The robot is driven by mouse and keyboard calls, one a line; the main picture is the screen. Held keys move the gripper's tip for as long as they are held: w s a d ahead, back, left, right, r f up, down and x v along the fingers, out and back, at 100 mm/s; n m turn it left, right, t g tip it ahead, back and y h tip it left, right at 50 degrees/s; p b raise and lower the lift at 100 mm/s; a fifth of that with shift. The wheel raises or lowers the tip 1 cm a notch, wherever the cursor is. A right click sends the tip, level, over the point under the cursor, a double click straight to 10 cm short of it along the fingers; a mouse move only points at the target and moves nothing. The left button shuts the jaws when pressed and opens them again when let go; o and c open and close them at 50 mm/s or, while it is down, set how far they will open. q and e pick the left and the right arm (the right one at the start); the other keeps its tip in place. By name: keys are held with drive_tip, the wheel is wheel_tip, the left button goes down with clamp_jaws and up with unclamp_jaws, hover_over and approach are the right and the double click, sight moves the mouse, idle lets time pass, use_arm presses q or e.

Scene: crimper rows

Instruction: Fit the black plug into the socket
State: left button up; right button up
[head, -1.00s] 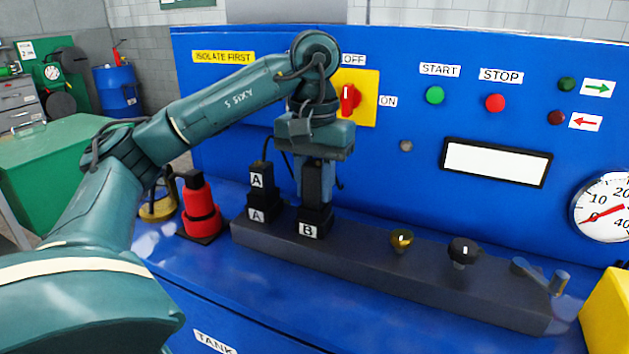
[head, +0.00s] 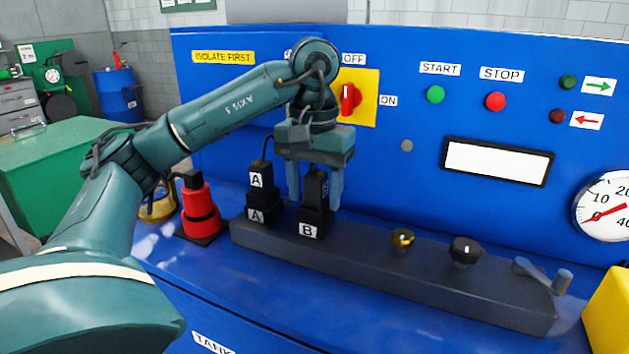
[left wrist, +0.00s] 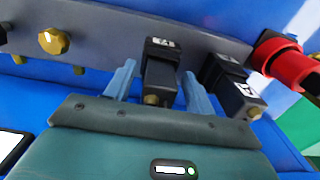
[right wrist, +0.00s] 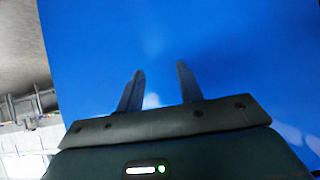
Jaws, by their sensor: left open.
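The black plug (head: 315,188) stands upright in the socket marked B (head: 311,224), and its lower end meets the socket with no gap that I can see. My left gripper (head: 314,196) is open, with one finger on each side of the plug. In the left wrist view the plug (left wrist: 160,78) lies between the spread fingers (left wrist: 158,90), with room on both sides, and the B socket (left wrist: 163,46) is beyond it. My right gripper (right wrist: 159,88) shows only in its own wrist view, open and empty before a blue surface.
Close left of socket B, a plug marked A (head: 260,178) stands in a socket marked A (head: 260,213). A red and black device (head: 199,208) is farther left. The dark rail (head: 350,256) also carries a brass knob (head: 402,239), a black knob (head: 465,250) and a lever (head: 543,274).

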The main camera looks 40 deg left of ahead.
sight(315, 174)
use_arm(q)
wheel_tip(315, 174, up, 5)
drive_tip(key=p, duration=0.3)
drive_tip(key=shift+f, duration=0.2)
wheel_tip(315, 174, up, 7)
drive_tip(key=p, duration=0.3)
drive_tip(key=shift+f, duration=0.15)
drive_tip(key=shift+r, duration=0.9)
use_arm(e)
drive_tip(key=shift+s+d+r+g, duration=0.2)
drive_tip(key=shift+d+r, duration=0.1)
drive_tip(key=shift+r, duration=0.35)
drive_tip(key=shift+s+d+r+g, duration=0.1)
drive_tip(key=shift+d+r+g, duration=0.15)
drive_tip(key=shift+r, duration=0.35)
drive_tip(key=shift+s, duration=0.1)
